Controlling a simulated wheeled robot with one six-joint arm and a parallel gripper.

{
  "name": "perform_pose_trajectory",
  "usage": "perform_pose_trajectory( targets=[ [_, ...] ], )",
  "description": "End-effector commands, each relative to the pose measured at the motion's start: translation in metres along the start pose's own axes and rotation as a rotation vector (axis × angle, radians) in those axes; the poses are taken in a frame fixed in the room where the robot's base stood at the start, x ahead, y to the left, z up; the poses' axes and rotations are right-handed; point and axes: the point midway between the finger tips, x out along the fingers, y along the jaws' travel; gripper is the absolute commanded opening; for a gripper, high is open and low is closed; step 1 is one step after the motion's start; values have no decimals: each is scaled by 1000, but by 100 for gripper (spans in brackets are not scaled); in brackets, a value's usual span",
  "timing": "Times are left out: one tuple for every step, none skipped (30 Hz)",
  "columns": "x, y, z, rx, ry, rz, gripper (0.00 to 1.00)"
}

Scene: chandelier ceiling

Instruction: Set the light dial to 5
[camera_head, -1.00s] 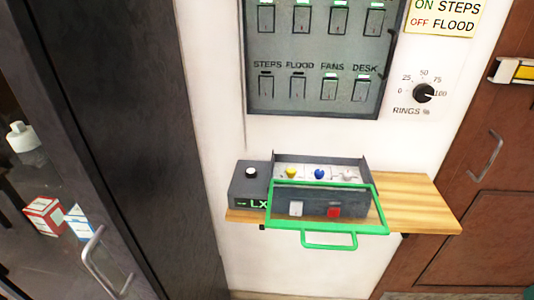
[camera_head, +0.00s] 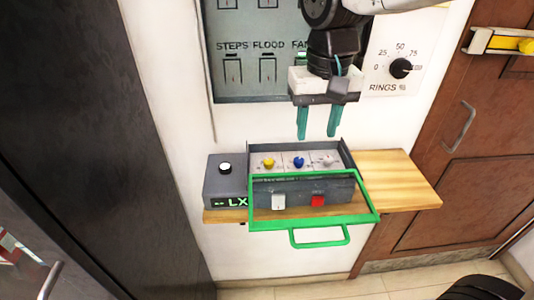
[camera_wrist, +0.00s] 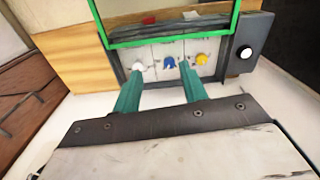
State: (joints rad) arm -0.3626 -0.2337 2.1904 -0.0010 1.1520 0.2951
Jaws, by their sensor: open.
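A grey control box (camera_head: 262,192) on the shelf has a yellow knob (camera_head: 268,163), a blue knob (camera_head: 299,162) and a white knob (camera_head: 328,160) along its back panel. Their scale marks are too small to read. I cannot tell which one is the light dial. A green-framed cover with a handle (camera_head: 320,237) is at the box's front, leaving the knobs uncovered. My gripper (camera_head: 318,136) is open and empty, pointing down above and behind the knobs. In the wrist view, the fingers (camera_wrist: 160,74) point toward the white (camera_wrist: 138,65) and blue (camera_wrist: 169,62) knobs.
A small box marked LX (camera_head: 225,182) with a white knob joins the left side. The wooden shelf (camera_head: 400,180) is bare at right. On the wall are a switch panel (camera_head: 235,100), partly hidden by my arm, and a RINGS % dial (camera_head: 400,68).

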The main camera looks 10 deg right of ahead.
Motion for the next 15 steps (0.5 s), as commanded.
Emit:
perform_pose_trajectory(
  targets=[
    [6,-20,-14,-15,-13,3,43],
    [9,-30,-20,-18,-18,4,43],
    [12,-42,-27,-22,-22,5,43],
    [15,-50,-32,-24,-24,6,43],
    [18,-57,-36,-26,-27,6,43],
    [20,-65,-40,-27,-28,7,43],
    [22,-70,-42,-29,-30,7,43],
    [23,-74,-44,-29,-31,8,43],
    [25,-78,-46,-29,-32,8,43],
    [27,-79,-47,-29,-33,9,43],
    [29,-80,-47,-29,-33,9,43],
    [33,-81,-47,-29,-34,9,43],
    [37,-81,-47,-29,-34,9,43],
    [41,-81,-47,-29,-34,9,43],
    [47,-81,-46,-29,-35,10,43]
  ],
)
